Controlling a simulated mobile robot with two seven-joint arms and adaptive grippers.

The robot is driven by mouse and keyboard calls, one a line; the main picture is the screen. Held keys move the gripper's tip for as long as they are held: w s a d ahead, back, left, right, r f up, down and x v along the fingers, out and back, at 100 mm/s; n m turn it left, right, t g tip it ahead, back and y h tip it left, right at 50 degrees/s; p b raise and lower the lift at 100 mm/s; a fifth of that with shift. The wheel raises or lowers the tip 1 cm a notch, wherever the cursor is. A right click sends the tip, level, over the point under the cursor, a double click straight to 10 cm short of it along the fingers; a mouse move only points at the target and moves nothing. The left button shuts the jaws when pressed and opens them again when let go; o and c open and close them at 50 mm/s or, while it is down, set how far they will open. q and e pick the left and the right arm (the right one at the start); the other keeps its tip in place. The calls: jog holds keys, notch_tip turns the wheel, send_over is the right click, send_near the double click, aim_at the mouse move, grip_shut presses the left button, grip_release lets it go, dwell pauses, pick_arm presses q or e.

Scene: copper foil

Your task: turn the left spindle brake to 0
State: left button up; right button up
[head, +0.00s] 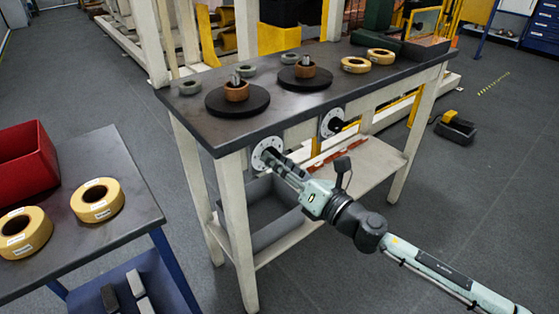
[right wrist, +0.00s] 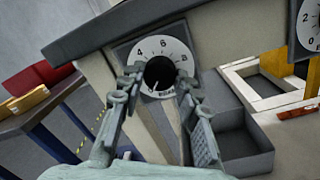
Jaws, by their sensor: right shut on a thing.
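The left spindle brake is a round white dial (head: 264,146) with a black knob on the front of the dark bench. In the right wrist view, the black knob (right wrist: 159,71) shows with the numerals 4, 6 and 8 around its upper side. A pale mark shows at the knob's lower left, near the bottom of the dial. The dial's left edge is partly hidden by a finger. My right gripper (head: 281,162) is shut on the knob, one finger on each side, as the right wrist view (right wrist: 160,79) also shows. My left gripper is not in view.
The right brake dial (head: 332,123) sits farther along the bench front. Two black discs with copper-coloured rolls (head: 236,91) stand on the bench top (head: 210,131). A grey bin (head: 270,224) lies below. A side table (head: 95,238) holds yellow rolls and a red bin (head: 25,162).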

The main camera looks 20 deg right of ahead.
dwell(0.5)
jog(key=o, duration=1.2)
jog(key=v, duration=1.2)
